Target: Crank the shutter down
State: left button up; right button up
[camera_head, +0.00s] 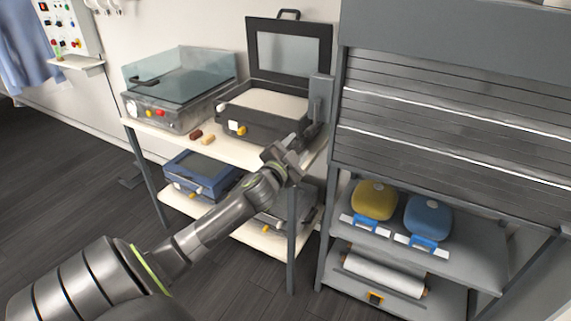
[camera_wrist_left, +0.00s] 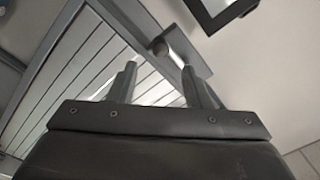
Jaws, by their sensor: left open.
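The grey slatted shutter (camera_head: 440,130) hangs partly down over the right-hand shelf unit, its lower edge above the yellow and blue items. Its slats (camera_wrist_left: 85,65) also show in the left wrist view. A grey crank plate (camera_head: 321,97) sits on the unit's left post. In the left wrist view, a round crank knob (camera_wrist_left: 159,47) stands out beside the plate. My left gripper (camera_head: 298,141) is just below the plate. It is open, and in the left wrist view its fingers (camera_wrist_left: 159,75) point toward the knob, which appears beyond and between their tips. I cannot tell whether they touch it.
A table (camera_head: 150,131) on the left holds a glass-lidded machine (camera_head: 175,95) and an open black case (camera_head: 262,115). A yellow item (camera_head: 374,200) and a blue item (camera_head: 428,218) lie on a shelf under the shutter. The floor (camera_head: 70,190) on the left is clear.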

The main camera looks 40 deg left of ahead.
pick_arm(q)
jog(key=b+v, duration=0.1)
jog(key=v, duration=0.5)
jog(key=shift+s, duration=0.1)
dwell(0.4)
jog(key=s+a+f+n+g, duration=0.1)
jog(key=a+f+g, duration=0.1)
jog(key=f, duration=0.8)
jog(key=s+a+f+n+g, duration=0.1)
jog(key=a+f+g, duration=0.2)
jog(key=f, duration=0.7)
jog(key=s+f+n+g, duration=0.1)
jog(key=s+f+g, duration=0.1)
jog(key=s+f, duration=0.5)
jog(key=s+f+n+g, duration=0.1)
jog(key=s+f+g, duration=0.1)
jog(key=f, duration=0.9)
jog(key=s+d+f+n+g+h, duration=0.15)
jog(key=s+d+f, duration=0.25)
jog(key=s+f, duration=0.45)
jog(key=s+d+f+g+h, duration=0.1)
jog(key=s+d+f+g, duration=0.25)
jog(key=s+f, duration=0.5)
jog(key=s+d+f+g, duration=0.1)
jog(key=s+d+f, duration=0.2)
jog(key=s+d, duration=0.2)
jog(key=s+d+f+n+g+h, duration=0.1)
jog(key=s+d+f, duration=0.3)
jog(key=s, duration=0.8)
jog(key=shift+d, duration=0.95)
